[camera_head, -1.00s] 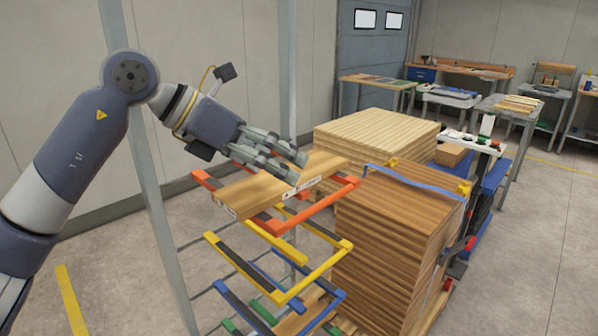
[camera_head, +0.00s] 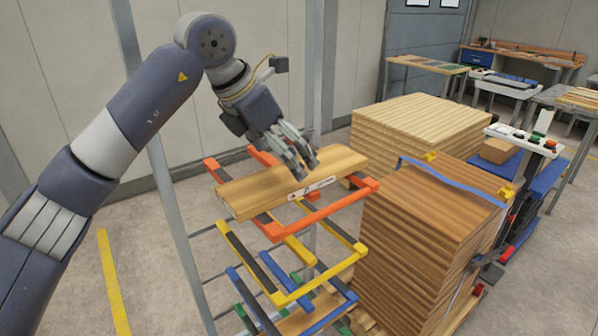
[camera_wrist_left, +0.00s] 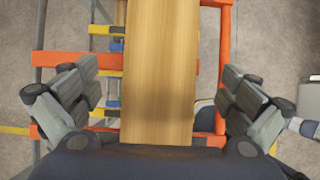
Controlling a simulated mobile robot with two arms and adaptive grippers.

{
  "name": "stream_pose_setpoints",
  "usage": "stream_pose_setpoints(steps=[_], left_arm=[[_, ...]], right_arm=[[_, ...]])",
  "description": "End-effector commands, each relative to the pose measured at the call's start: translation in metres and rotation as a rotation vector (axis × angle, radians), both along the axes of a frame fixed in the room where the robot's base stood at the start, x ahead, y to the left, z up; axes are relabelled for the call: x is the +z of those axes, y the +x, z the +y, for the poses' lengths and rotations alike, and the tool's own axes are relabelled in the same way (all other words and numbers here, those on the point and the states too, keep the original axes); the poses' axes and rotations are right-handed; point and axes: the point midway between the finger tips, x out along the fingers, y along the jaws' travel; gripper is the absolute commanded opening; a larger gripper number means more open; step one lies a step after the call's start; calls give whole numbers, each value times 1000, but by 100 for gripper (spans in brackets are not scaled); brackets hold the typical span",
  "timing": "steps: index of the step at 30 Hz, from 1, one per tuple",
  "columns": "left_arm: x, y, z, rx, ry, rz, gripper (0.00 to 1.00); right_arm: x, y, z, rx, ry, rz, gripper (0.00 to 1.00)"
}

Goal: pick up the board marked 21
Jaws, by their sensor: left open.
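A light wooden board (camera_head: 260,185) lies across the orange shelf arms at the top of a rack. A white label with dark marks is on its front edge; I cannot read the number. My left gripper (camera_head: 304,172) is above the right part of the board, fingers pointing down. In the left wrist view the board (camera_wrist_left: 160,70) runs between the two spread fingers of my left gripper (camera_wrist_left: 157,95), with space on both sides. The gripper is open and holds nothing. My right gripper is not in view.
Yellow shelf arms (camera_head: 290,296) and blue ones sit below the orange arms (camera_head: 325,211). Right of the rack stands a strapped wood stack (camera_head: 420,250), with a paler stack (camera_head: 425,120) behind. Metal uprights (camera_head: 170,215) flank the rack. Workbenches stand farther back.

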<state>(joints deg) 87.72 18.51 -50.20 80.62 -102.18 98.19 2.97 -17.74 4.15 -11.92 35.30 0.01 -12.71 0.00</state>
Motion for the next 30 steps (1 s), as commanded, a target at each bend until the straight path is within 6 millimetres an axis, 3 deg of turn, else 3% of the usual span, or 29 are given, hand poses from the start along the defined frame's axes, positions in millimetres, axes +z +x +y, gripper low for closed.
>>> stream_pose_setpoints(steps=[6,16,17,24,30], left_arm=[[-24,7,-12,0,0,4,100],[-35,9,-16,0,-1,1,100],[-35,9,-16,0,-1,1,98],[-35,9,-16,0,-1,1,45],[-34,9,-16,0,-1,0,44]], right_arm=[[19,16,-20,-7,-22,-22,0],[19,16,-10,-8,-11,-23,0],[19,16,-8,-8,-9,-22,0],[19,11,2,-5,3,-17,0],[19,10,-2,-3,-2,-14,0]])
